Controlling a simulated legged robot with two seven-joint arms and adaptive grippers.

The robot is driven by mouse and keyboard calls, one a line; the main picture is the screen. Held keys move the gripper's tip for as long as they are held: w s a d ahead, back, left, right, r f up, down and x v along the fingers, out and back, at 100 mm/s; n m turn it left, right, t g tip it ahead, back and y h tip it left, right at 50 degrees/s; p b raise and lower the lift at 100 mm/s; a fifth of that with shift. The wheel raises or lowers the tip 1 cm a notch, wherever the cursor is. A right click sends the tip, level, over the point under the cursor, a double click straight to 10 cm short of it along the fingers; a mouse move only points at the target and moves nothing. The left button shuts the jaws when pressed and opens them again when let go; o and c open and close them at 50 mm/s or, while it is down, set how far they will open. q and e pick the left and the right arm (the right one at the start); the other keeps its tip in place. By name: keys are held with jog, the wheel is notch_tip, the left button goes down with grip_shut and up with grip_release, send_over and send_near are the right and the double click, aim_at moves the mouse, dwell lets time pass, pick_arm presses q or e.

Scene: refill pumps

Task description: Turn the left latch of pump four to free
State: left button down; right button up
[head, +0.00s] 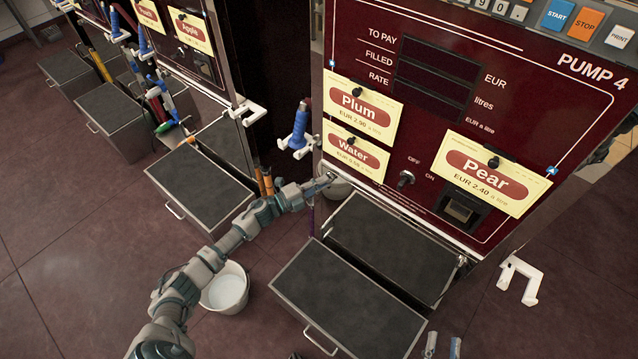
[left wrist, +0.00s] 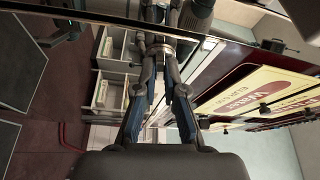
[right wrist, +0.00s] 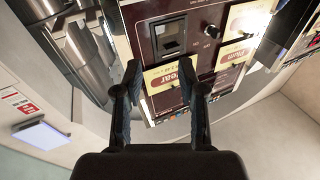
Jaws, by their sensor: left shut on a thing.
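Pump four's dark red front panel (head: 400,150) fills the right of the head view, with Plum (head: 362,108), Water (head: 356,153) and Pear (head: 490,174) cards on it. My left gripper (head: 322,183) reaches the panel's lower left corner, below the Water card. In the left wrist view its fingers (left wrist: 160,50) are closed on a small metallic part, taken as the left latch (left wrist: 158,38). The fingers cover much of it, so its turn cannot be read. My right gripper (head: 443,346) is at the bottom edge of the head view, fingers apart and empty; it also shows in the right wrist view (right wrist: 160,78).
A blue nozzle (head: 300,127) hangs in a white holder just left of the panel, near my left arm. A grey-topped box with a handle (head: 345,305) stands below pump four. A white bucket (head: 226,290) is beside my left arm. An empty white holder (head: 520,281) is at right.

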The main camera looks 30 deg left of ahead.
pick_arm(q)
jog(key=shift+s+d+f+m+g+p, duration=0.15)
jog(key=shift+m+g+p, duration=0.4)
jog(key=shift+m, duration=0.55)
pick_arm(e)
jog(key=shift+s+d+f+g+h, duration=0.1)
jog(key=shift+d+f+g+h, duration=0.05)
jog(key=shift+f+g, duration=0.6)
jog(key=shift+s+d+f+g+h, duration=0.15)
jog(key=shift+f+g, duration=0.3)
jog(key=shift+f, duration=0.45)
pick_arm(q)
jog(key=shift+f, duration=0.1)
pick_arm(e)
jog(key=shift+w+a, duration=0.1)
pick_arm(q)
jog(key=c, duration=1.3)
grip_release()
jog(key=shift+o, duration=0.2)
pick_arm(e)
jog(key=shift+w, duration=0.1)
